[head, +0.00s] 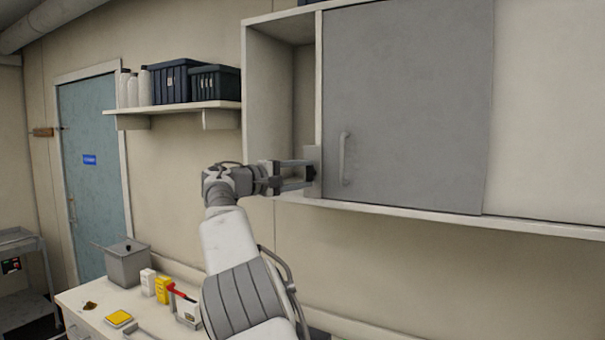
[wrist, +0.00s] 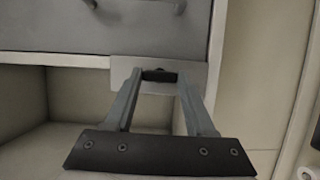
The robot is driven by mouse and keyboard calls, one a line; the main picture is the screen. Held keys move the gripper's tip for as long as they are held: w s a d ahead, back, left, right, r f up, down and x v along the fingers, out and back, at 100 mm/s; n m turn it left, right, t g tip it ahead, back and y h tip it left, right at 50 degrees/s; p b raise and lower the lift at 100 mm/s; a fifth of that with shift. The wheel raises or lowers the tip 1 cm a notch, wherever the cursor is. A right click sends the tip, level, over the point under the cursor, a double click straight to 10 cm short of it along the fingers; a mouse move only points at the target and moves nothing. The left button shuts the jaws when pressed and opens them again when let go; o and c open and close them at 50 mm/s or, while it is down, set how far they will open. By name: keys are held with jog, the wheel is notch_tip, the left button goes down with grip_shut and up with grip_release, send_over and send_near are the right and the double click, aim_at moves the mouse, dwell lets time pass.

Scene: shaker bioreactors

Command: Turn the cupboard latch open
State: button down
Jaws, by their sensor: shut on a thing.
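The wall cupboard (head: 460,222) has a grey sliding door (head: 410,95) with a vertical bar handle (head: 345,158). The latch is a pale plate (head: 314,160) at the door's lower left edge. In the wrist view the latch plate (wrist: 193,72) carries a small dark knob (wrist: 159,75). My gripper (head: 306,174) reaches the plate from the left. In the wrist view my gripper (wrist: 158,84) has its fingertips on both sides of the knob, shut on it. The knob's far side is hidden.
The cupboard's left bay (head: 270,95) is open and looks empty. A shelf (head: 180,107) with dark crates and white bottles is to the left. Below, a bench (head: 75,298) holds a grey bin (head: 127,265) and small boxes. A blue door (head: 95,170) stands far left.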

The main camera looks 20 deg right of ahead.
dwell(0.3)
jog(key=shift+c, duration=1.2)
grip_release()
jog(key=b+v, duration=0.3)
jog(key=v, duration=1.4)
jog(key=shift+s+a, duration=0.2)
